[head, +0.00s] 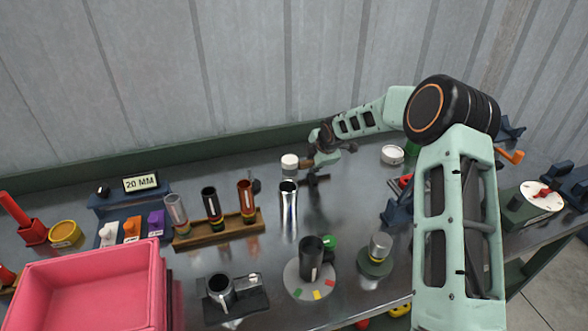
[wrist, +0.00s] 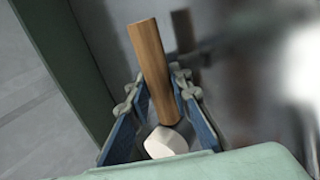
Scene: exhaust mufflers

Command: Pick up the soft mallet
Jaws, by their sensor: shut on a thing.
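The soft mallet has a pale wooden handle (wrist: 151,60) and a white head (wrist: 166,143), both clear in the wrist view. My gripper (wrist: 156,88) is shut on the mallet, with one blue finger on each side of it. The white head sits close to the palm and the handle runs out past the fingertips. In the head view my gripper (head: 325,158) is low at the back of the bench, near the wall. The mallet is small and mostly hidden there, and I cannot tell whether it touches the bench.
A wooden rack (head: 218,228) of tubes and a pink bin (head: 95,285) are at left. A turntable (head: 312,281) is in front.

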